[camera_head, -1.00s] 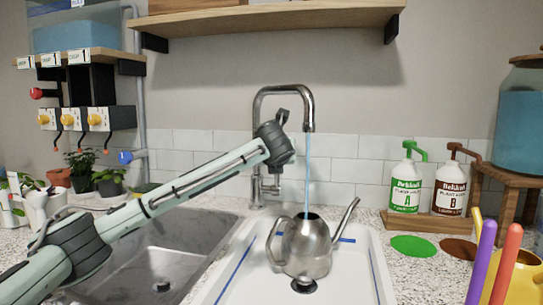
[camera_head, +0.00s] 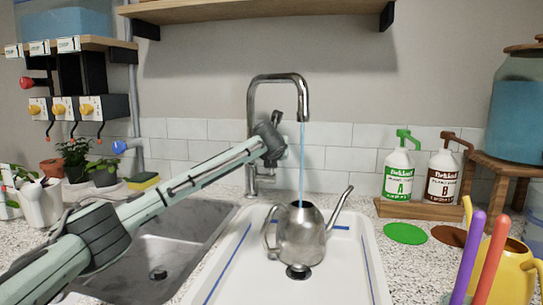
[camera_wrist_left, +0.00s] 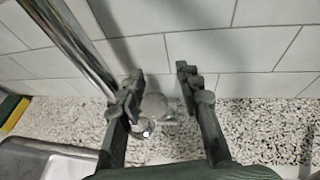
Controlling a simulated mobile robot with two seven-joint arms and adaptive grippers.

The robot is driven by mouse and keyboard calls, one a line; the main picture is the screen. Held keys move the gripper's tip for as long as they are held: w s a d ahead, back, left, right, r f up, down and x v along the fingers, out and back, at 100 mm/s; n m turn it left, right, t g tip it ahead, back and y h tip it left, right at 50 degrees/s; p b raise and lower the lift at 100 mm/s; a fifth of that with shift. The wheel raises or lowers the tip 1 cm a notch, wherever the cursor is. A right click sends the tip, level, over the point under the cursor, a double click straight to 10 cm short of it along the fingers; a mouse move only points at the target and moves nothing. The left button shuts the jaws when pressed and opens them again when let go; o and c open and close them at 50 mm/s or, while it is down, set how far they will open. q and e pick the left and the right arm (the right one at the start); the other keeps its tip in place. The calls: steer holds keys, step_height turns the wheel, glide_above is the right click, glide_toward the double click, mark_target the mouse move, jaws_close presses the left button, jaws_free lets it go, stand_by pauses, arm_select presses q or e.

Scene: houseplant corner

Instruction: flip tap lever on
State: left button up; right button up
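The chrome tap (camera_head: 250,100) stands behind the sinks, with water (camera_head: 302,165) running from its spout into a metal watering can (camera_head: 303,240). My left gripper (camera_head: 277,122) is beside the tap's upright, above its base. In the left wrist view, my left gripper (camera_wrist_left: 160,75) is open, its two fingers apart with nothing held. The tap's pipe (camera_wrist_left: 72,42) runs past the left finger. The tap's round base and a small chrome knob (camera_wrist_left: 146,127), perhaps the lever's end, show between the fingers. The lever's angle is not clear. My right gripper is not in view.
The can stands in a white sink (camera_head: 352,290); an empty steel sink (camera_head: 205,235) is at its left. Green (camera_head: 399,175) and brown (camera_head: 442,178) pump bottles stand right. A sponge (camera_head: 143,180) and potted plants (camera_head: 74,155) are left. A shelf (camera_head: 255,12) hangs above.

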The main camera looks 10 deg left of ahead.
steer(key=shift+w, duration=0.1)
arm_select(q)
steer(key=shift+c, duration=1)
jaws_close()
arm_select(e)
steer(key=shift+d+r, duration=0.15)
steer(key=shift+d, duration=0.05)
